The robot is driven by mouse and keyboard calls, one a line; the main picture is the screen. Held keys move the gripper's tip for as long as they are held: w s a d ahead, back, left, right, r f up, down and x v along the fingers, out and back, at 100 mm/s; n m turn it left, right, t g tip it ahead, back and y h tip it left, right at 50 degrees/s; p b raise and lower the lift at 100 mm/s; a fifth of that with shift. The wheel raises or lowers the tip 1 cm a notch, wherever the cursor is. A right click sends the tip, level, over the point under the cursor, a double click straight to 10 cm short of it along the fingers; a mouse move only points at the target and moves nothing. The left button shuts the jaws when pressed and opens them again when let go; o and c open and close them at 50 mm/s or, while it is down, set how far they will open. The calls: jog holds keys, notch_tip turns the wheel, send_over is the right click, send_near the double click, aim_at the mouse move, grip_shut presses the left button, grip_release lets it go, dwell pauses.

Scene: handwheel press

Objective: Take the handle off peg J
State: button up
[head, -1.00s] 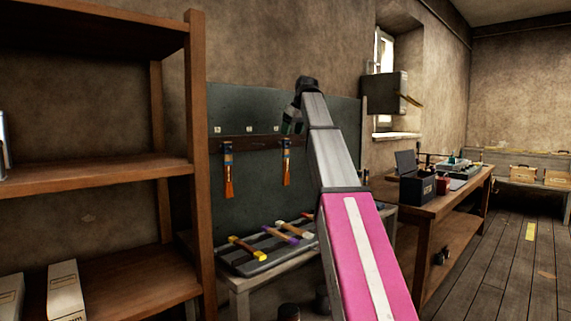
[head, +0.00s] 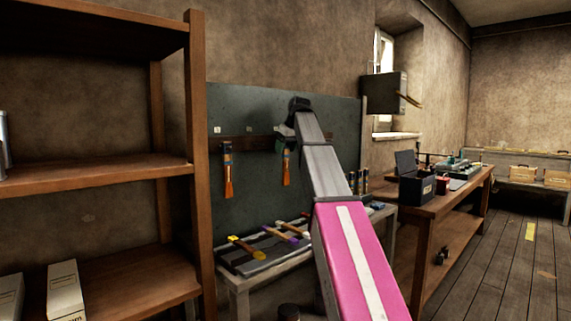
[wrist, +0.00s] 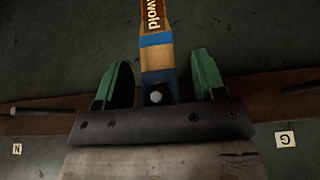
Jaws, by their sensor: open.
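An orange wooden handle (head: 286,168) with a blue band hangs on the rail of the grey board, behind my gripper (head: 289,142). In the wrist view this handle (wrist: 157,58) stands between the two green fingers of my gripper (wrist: 160,78), with gaps on both sides. The fingers are open. A round pale peg end (wrist: 156,97) shows at the handle's end. The letter for this peg is hidden. Label N (wrist: 17,149) and label G (wrist: 284,140) lie to either side. A second similar handle (head: 228,172) hangs to the left.
Bare pegs (wrist: 38,109) stick out from the rail beside the handle. A low bench (head: 236,283) below holds a dark tray with colored-end handles (head: 246,246). A wooden shelf (head: 201,150) stands at the left, a workbench (head: 430,207) at the right.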

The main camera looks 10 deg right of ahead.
jog(key=shift+c, duration=0.3)
jog(key=c, duration=0.9)
jog(key=shift+o, duration=0.2)
jog(key=shift+r, duration=0.25)
jog(key=shift+s+d, duration=0.1)
jog(key=shift+s, duration=0.1)
jog(key=s+d, duration=0.3)
jog(key=s, duration=0.2)
jog(key=shift+s+d, duration=0.2)
jog(key=shift+d, duration=0.15)
dwell(0.7)
